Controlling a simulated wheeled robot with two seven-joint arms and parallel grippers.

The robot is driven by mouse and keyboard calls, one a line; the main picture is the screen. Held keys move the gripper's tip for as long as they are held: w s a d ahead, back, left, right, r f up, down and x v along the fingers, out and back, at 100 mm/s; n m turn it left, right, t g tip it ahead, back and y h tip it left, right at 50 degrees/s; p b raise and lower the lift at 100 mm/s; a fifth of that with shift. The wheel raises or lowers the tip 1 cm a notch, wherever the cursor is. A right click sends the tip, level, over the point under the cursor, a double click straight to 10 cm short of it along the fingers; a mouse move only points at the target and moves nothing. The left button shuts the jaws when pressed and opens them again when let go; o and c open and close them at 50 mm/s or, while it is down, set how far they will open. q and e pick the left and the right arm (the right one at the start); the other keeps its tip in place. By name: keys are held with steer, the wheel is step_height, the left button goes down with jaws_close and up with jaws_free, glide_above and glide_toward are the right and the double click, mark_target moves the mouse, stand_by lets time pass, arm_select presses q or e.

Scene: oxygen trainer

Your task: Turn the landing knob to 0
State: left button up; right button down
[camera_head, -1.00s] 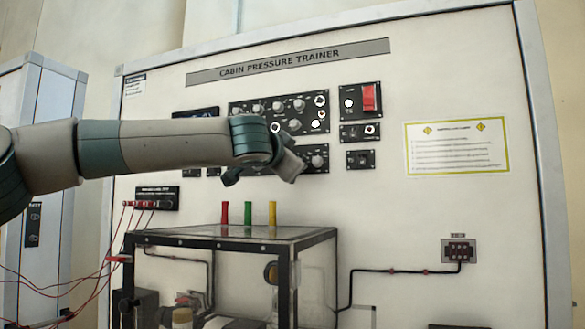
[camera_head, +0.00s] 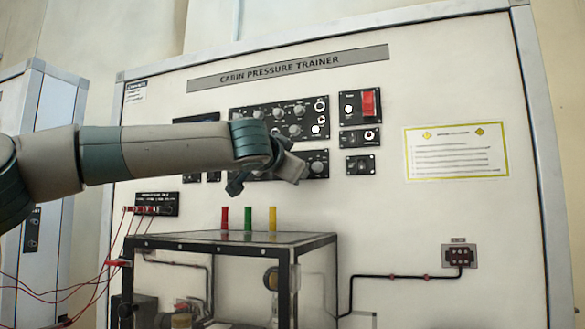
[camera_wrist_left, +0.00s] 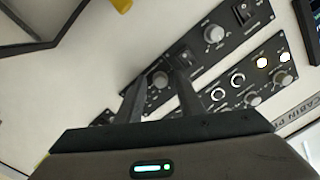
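The lower black control panel (camera_head: 322,154) is on the front of the trainer board, partly hidden by my left arm. A grey knob (camera_head: 316,168) shows at its right side. My left gripper (camera_wrist_left: 162,78) reaches this row of panels, its two fingers apart. In the left wrist view a grey knob (camera_wrist_left: 160,80) shows between the fingertips, with what looks like a gap on each side. A second grey knob (camera_wrist_left: 213,33) is farther along the same panel. Labels are too small to read, so I cannot tell which knob is the landing knob. My right gripper is out of view.
The upper panel (camera_head: 290,103) carries several knobs and lit round indicators. A red switch (camera_head: 368,102) is to its right. Below, a clear box (camera_head: 220,243) with a dark frame juts out; red, green and yellow posts (camera_head: 273,218) stand on top. Red wires hang at left.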

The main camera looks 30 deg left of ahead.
arm_select(q)
steer(key=shift+s, duration=0.1)
